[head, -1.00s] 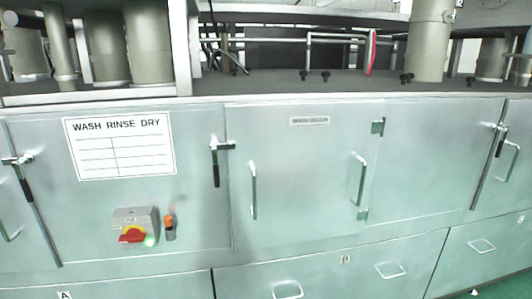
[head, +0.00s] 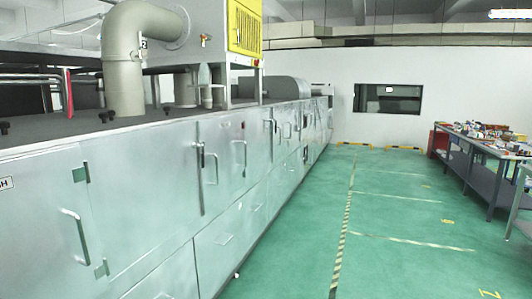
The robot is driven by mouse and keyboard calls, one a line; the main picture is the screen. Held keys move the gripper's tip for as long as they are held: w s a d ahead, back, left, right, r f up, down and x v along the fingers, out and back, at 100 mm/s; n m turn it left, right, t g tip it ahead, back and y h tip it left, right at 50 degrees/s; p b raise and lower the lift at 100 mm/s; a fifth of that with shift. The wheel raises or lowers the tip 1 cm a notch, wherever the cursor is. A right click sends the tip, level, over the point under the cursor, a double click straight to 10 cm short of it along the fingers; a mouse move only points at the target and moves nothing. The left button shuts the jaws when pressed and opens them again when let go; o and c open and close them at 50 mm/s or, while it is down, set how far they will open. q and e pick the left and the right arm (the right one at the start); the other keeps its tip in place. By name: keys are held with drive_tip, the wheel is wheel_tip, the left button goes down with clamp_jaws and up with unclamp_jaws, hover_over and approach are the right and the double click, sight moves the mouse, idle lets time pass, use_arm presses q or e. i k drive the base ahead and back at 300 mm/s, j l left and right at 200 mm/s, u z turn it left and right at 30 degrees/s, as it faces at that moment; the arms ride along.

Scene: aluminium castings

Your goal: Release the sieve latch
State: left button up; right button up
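A long row of pale metal cabinet doors runs along the left side of the head view. A dark-handled latch (head: 200,158) is on the nearer part of the row, its handle hanging down beside a door (head: 220,165) with an upright bar handle. Smaller latches farther along, such as one on a distant door (head: 269,128), are too small to make out. I cannot tell which latch belongs to the sieve. Neither of my grippers shows in the view.
A beige pipe (head: 122,65) and a yellow panel (head: 244,25) stand above the cabinets. The green floor (head: 300,235) is clear, with striped tape lines. A cluttered workbench (head: 478,150) stands at the right. A white wall with a dark window (head: 387,99) closes the far end.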

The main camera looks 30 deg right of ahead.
sight(201, 145)
drive_tip(key=z, duration=0.45)
drive_tip(key=i+l+u, duration=0.1)
drive_tip(key=i+l, duration=0.25)
drive_tip(key=i+l+u, duration=0.1)
drive_tip(key=i+l, duration=0.35)
drive_tip(key=i+l+u, duration=0.1)
drive_tip(key=i+l, duration=0.3)
drive_tip(key=i+l+u, duration=0.1)
drive_tip(key=i+l, duration=0.3)
drive_tip(key=i+l+u, duration=0.1)
drive_tip(key=i+l, duration=0.3)
drive_tip(key=l, duration=0.2)
drive_tip(key=i+l+u, duration=0.1)
drive_tip(key=i+l, duration=0.25)
drive_tip(key=l, duration=0.15)
drive_tip(key=i+l+u, duration=0.1)
drive_tip(key=i+l, duration=0.2)
drive_tip(key=l, duration=0.25)
drive_tip(key=i+l+u, duration=0.1)
drive_tip(key=i+l, duration=0.2)
drive_tip(key=l, duration=0.3)
